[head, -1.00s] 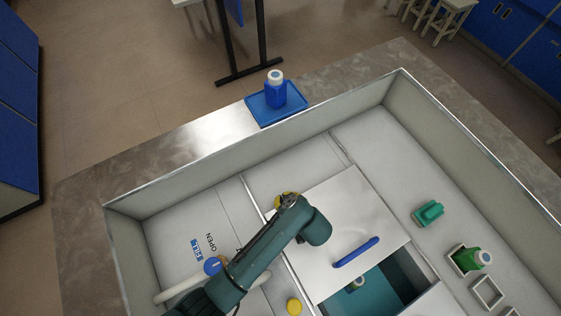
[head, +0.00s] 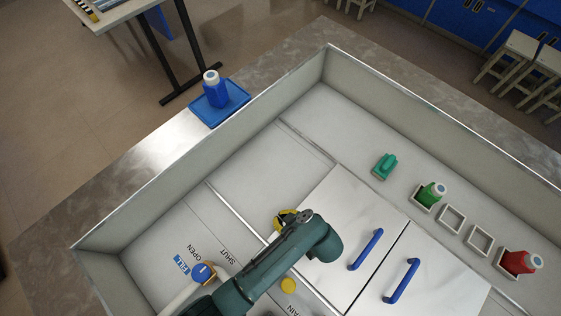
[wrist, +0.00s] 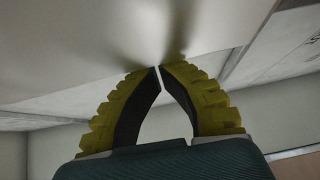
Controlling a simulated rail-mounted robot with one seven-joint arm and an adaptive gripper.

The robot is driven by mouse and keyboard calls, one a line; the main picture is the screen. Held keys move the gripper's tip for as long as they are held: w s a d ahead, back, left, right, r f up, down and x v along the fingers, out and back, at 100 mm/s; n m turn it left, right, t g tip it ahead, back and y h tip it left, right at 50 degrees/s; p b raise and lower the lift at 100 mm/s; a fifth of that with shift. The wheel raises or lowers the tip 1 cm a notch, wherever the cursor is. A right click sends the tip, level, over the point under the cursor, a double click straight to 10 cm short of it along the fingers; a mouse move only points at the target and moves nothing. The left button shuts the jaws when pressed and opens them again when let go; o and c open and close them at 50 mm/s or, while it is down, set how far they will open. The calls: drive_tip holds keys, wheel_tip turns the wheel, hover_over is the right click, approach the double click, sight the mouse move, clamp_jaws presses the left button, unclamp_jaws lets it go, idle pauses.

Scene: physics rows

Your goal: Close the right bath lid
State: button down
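Two pale bath lids lie side by side in the head view, each with a blue bar handle. The left lid in the picture (head: 340,220) and the right one in the picture (head: 440,285) meet at a thin dark seam, and no bath opening shows. I cannot tell which of them the task calls right. My gripper (head: 281,218) is low at the left edge of the left lid in the picture. In the wrist view its yellow-backed fingers (wrist: 160,69) are shut with tips together, holding nothing, close against a pale surface. Exact contact is hard to see.
A green stamp-like block (head: 384,166), green bottle (head: 432,194), red bottle (head: 518,262) and empty square holders (head: 452,218) line the right. A blue knob (head: 203,273) and yellow knob (head: 288,286) flank my arm. A blue bottle (head: 215,93) stands on a tray outside the wall.

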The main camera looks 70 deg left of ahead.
drive_tip(key=shift+w+d, duration=0.1)
drive_tip(key=p+v, duration=0.5)
drive_tip(key=v, duration=0.4)
drive_tip(key=shift+r+p, duration=0.1)
drive_tip(key=shift+p, duration=0.3)
drive_tip(key=shift+d+r, duration=0.2)
drive_tip(key=shift+r, duration=0.1)
